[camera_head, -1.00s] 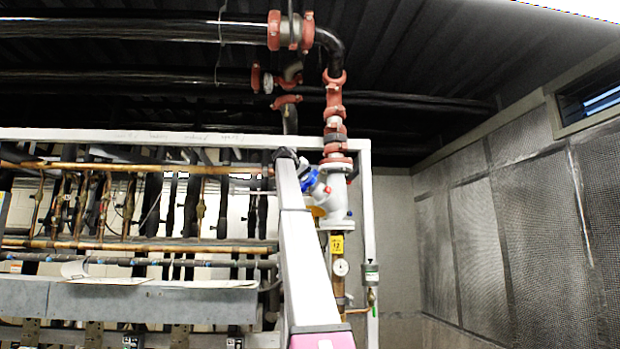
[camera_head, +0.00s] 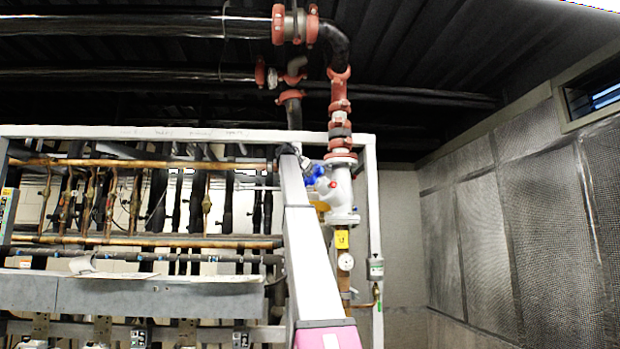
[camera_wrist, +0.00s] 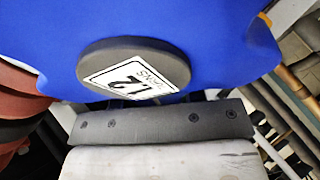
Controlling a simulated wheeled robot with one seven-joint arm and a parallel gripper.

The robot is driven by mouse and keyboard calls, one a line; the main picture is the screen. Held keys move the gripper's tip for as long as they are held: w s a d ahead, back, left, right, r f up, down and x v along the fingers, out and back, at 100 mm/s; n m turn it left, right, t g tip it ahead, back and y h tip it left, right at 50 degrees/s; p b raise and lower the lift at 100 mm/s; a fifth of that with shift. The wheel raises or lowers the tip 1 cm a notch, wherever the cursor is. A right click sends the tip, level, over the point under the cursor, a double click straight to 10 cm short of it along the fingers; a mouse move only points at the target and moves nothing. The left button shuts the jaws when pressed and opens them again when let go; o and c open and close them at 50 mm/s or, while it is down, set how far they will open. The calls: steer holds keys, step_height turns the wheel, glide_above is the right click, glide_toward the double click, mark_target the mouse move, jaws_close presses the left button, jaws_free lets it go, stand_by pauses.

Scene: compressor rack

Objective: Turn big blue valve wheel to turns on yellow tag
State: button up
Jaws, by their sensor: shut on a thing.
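The big blue valve wheel (camera_wrist: 225,45) fills the top of the wrist view. Its dark grey round hub has a white label (camera_wrist: 136,75) with dark print, turned on its side, perhaps a 12 and "TURNS". My gripper (camera_wrist: 155,125) is shut on the blue wheel; a dark bolted bar and a pale pad show just below it. In the head view, a small part of the blue wheel (camera_head: 316,173) shows beside the white valve body (camera_head: 342,195); my arm hides the rest. The yellow tag (camera_head: 342,239) hangs below the valve, its print too small to read surely.
Red-coupled pipe (camera_head: 339,110) rises above the valve. A round gauge (camera_head: 346,262) and a grey-green canister (camera_head: 375,267) are below and right. A white rack frame (camera_head: 367,230) with copper pipes stands left. Open space lies right, before the mesh wall (camera_head: 520,220).

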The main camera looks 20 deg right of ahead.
stand_by(0.4)
steer(key=o, duration=0.7)
steer(key=shift+c, duration=0.2)
steer(key=shift+a, duration=0.15)
steer(key=v, duration=1)
steer(key=shift+s+a+r, duration=0.15)
steer(key=shift+a+r, duration=0.05)
steer(key=shift+a, duration=0.05)
